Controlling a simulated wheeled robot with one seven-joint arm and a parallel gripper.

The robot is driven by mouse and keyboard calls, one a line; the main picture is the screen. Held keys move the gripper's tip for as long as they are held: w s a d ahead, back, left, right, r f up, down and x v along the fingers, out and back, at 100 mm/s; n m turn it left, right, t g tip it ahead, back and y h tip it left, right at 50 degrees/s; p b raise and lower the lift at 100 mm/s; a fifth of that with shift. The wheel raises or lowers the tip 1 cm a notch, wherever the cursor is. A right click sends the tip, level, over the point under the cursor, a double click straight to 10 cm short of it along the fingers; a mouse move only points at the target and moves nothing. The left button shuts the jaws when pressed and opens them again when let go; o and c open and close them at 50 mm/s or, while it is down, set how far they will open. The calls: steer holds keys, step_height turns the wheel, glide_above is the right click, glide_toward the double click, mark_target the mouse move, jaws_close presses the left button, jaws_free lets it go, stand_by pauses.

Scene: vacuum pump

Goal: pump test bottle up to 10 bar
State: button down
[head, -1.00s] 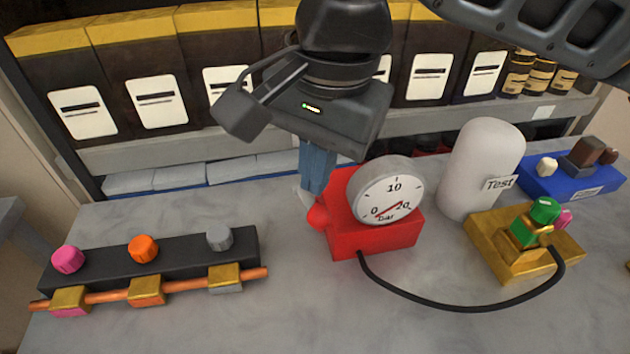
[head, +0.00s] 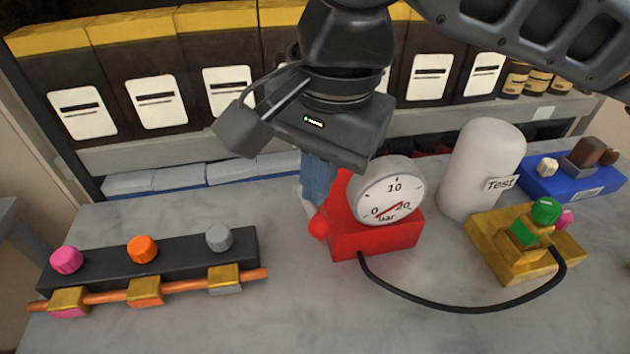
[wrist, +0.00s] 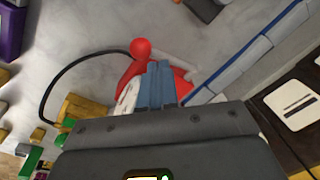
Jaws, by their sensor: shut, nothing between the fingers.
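A red ball knob (head: 319,226) sits at the pump's left side and also shows in the wrist view (wrist: 140,48). My gripper (head: 306,205) points down just behind and left of the pump. Its blue fingers (wrist: 157,66) are shut and empty, close to the knob; contact is unclear. The white test bottle (head: 478,168) stands upright to the right, behind a yellow block with a green valve (head: 545,210).
A black hose (head: 450,307) loops from the pump to the yellow block (head: 500,255). A black manifold (head: 165,262) with pink, orange and grey knobs and a copper pipe is at left. A blue block (head: 570,180) is at far right. Shelf boxes (head: 160,70) stand behind.

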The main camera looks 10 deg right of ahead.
mark_target(327, 239)
steer(key=s+f+b, duration=0.1)
steer(key=s+f, duration=0.3)
steer(key=f, duration=0.1)
steer(key=shift+s+b, duration=0.15)
steer(key=shift+b, duration=0.15)
stand_by(5.5)
stand_by(0.5)
steer(key=shift+w+r+p, duration=1.7)
steer(key=shift+r+p, duration=0.3)
steer(key=shift+p, duration=0.2)
steer(key=shift+w+r+p, duration=1.7)
steer(key=shift+r+p, duration=0.25)
steer(key=shift+p, duration=0.2)
